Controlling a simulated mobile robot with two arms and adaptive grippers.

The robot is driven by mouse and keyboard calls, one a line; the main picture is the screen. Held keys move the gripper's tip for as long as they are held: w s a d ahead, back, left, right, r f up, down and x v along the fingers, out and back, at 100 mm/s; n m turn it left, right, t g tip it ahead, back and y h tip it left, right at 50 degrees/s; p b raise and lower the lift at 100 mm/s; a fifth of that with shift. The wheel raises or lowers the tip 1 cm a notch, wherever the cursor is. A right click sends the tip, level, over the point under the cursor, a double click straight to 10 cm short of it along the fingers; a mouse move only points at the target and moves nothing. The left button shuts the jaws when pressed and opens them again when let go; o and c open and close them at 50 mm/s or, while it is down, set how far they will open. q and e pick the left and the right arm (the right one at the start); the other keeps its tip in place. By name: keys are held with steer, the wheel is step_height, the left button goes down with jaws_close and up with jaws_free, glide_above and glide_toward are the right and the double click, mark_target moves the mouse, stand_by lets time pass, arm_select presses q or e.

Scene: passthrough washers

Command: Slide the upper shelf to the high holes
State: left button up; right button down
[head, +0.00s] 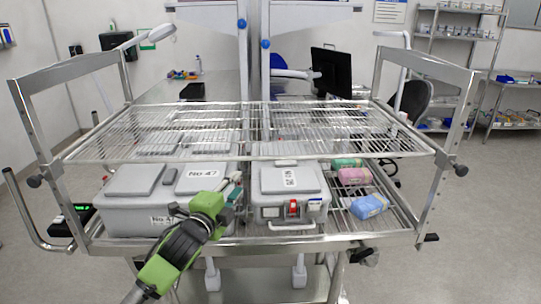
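The upper shelf (250,157) is a wire rack in two halves, lying level across the cart between its two metal side frames. The left side frame (30,125) and right side frame (458,125) have rows of holes in their uprights, rising above the shelf. A black knob (34,181) sits at the left front corner and another knob (461,170) at the right front corner, near shelf height. My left gripper (178,210), on a green and black arm, is in front of the lower shelf, below the upper shelf's front edge. Its finger opening is unclear. I cannot make out my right gripper.
The lower shelf (400,236) carries a large grey case (125,215), a smaller grey case (288,182) and pink, green and blue packs (369,206). Behind stand washer doors, a monitor (331,72) and a chair. Floor is free at the right.

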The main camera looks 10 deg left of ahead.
mark_target(258, 149)
arm_select(q)
step_height(258, 149, up, 5)
steer(key=d+m, duration=0.1)
steer(key=d, duration=0.1)
steer(key=shift+t+h, duration=0.3)
steer(key=shift+h, duration=0.1)
steer(key=w+p, duration=0.1)
steer(key=w, duration=0.2)
steer(key=w+p, duration=0.1)
steer(key=w, duration=0.3)
steer(key=w+d+p, duration=0.1)
steer(key=w, duration=0.3)
steer(key=shift+w+f, duration=0.2)
steer(key=shift+f, duration=0.05)
steer(key=shift+w+d+f, duration=0.1)
steer(key=shift+w+d, duration=0.05)
steer(key=shift+w, duration=0.6)
steer(key=shift+c, duration=0.4)
jaws_close()
